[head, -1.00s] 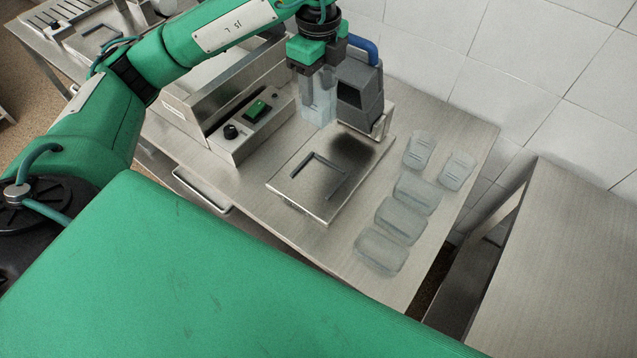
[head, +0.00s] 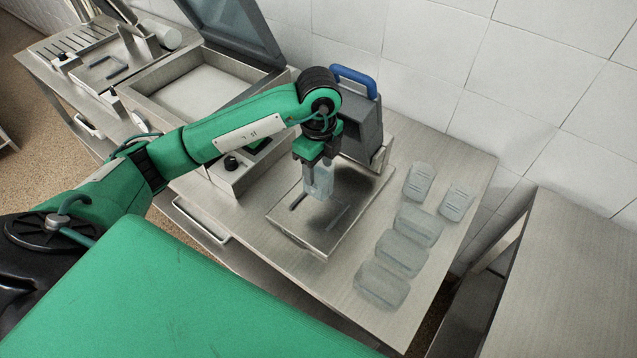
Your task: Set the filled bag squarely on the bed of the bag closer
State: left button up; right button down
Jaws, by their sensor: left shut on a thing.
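My left gripper (head: 316,163) comes in from the left and points down. It is shut on a small translucent bag (head: 320,183), which hangs upright below the fingers. The bag closer (head: 361,118) is a dark grey unit with a blue handle. Its bed (head: 352,222) is a flat metal plate with a dark smudge and a rectangular recess, partly hidden behind the bag. The bag is over the back left part of this bed; I cannot tell whether it touches it. My right gripper is not in view.
Several translucent packs (head: 402,254) lie on the metal table (head: 450,150) right of the bed. A machine with a raised lid (head: 235,30) stands at the back left. A tiled wall is behind. A gap separates a second metal table (head: 570,270) on the right.

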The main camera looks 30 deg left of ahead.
aim_at(318, 172)
pick_arm(q)
notch_tip(318, 172, down, 3)
jog(key=shift+f+p, duration=0.15)
jog(key=shift+p, duration=0.15)
notch_tip(318, 172, down, 3)
jog(key=shift+f+p, duration=0.2)
jog(key=shift+p, duration=0.35)
jog(key=shift+f, duration=0.5)
jog(key=shift+f, duration=0.1)
jog(key=o, duration=1.4)
jog(key=shift+o, duration=0.2)
